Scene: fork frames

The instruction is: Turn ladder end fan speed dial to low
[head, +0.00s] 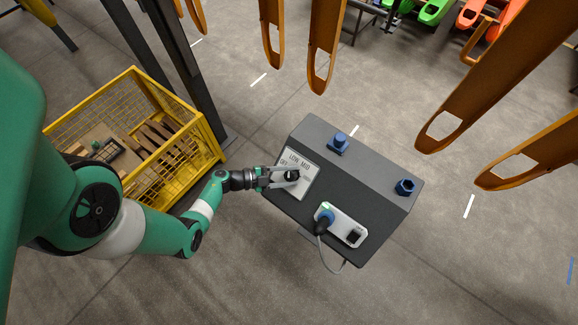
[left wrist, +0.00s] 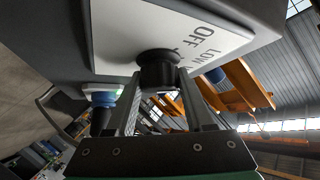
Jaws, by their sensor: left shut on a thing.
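The fan speed dial (head: 293,175) is a black knob on a white plate (head: 305,188) on the left part of a dark grey box. The plate carries the words OFF, LOW and MID; the rest of the lettering is hidden. My left gripper (head: 285,178) reaches in from the left and is shut on the dial. In the left wrist view the two fingers stand on either side of the black dial (left wrist: 158,62), with OFF and LOW readable on the plate (left wrist: 120,35). I cannot tell which word the dial points to. My right gripper is not in view.
The grey box (head: 345,190) also bears two blue fittings (head: 338,143) (head: 405,187) and a white socket strip (head: 348,228) with a plugged cable. A yellow mesh crate (head: 210,150) stands left. Orange forks (head: 325,50) hang above and right. Floor is clear at the lower right.

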